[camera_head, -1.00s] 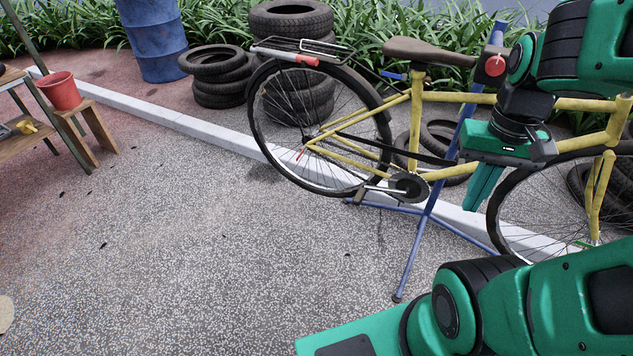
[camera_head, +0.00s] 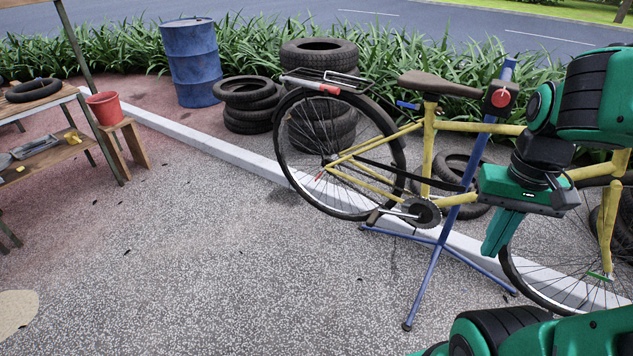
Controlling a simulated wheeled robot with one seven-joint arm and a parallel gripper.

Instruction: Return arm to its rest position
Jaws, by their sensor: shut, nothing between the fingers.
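My arm, green and black, enters from the right edge of the head view and folds back at the upper right. My gripper (camera_head: 498,236) hangs from it, pointing down with its green fingers together and nothing between them. It appears in front of the yellow bicycle (camera_head: 365,160), overlapping its front wheel in the picture. I cannot tell the exact gap between them. A lower green link of mine shows at the bottom right corner.
The bicycle hangs on a blue repair stand (camera_head: 432,262). Stacked tires (camera_head: 247,102), a blue barrel (camera_head: 191,62) and a curb (camera_head: 200,140) lie behind. A red bucket (camera_head: 104,107) and wooden workbench (camera_head: 45,158) stand left. The middle ground is clear.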

